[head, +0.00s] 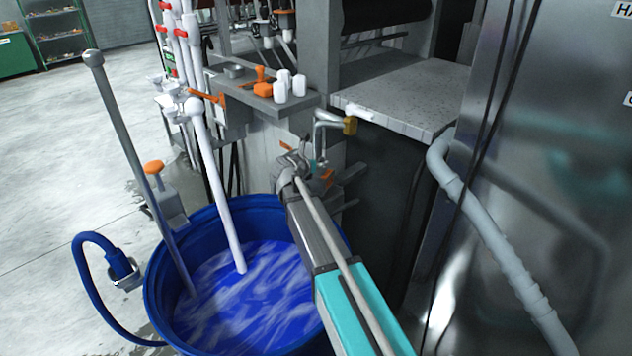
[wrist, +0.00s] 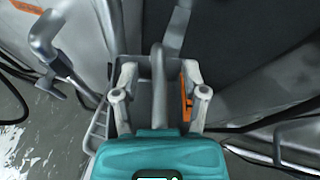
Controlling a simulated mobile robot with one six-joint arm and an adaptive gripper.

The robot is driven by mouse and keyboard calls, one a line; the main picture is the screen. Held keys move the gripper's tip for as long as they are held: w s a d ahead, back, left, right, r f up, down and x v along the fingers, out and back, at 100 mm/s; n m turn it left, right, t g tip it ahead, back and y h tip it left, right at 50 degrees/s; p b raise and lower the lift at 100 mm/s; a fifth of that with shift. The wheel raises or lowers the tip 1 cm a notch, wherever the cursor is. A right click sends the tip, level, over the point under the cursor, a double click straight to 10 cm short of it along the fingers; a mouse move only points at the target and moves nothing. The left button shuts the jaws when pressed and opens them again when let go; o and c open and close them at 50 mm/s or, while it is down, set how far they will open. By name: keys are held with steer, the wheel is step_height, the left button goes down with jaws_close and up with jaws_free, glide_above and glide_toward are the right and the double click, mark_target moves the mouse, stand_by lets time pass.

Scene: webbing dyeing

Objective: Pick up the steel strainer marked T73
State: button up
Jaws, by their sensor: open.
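My gripper (head: 302,172) is at the end of the teal and grey arm, above the far right rim of the blue vat, close to the grey machine front. In the wrist view my gripper (wrist: 159,72) has its two grey fingers apart. A grey bar-like part shows between them, and I cannot tell what it belongs to. I cannot pick out the steel strainer with certainty, and no T73 mark is readable. A light slatted frame (wrist: 98,125) shows left of the fingers, partly hidden, and I cannot tell what it is.
The blue vat (head: 165,265) holds blue liquid, with a white pipe (head: 217,190) and a grey pole standing in it. A shelf (head: 262,101) bears white bottles and a steel pan (head: 233,70). A bent tap (head: 322,125) and a steel cabinet (head: 560,150) are close right. Open floor lies left.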

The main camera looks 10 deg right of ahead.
steer(key=shift+c, duration=0.3)
jaws_close()
stand_by(0.3)
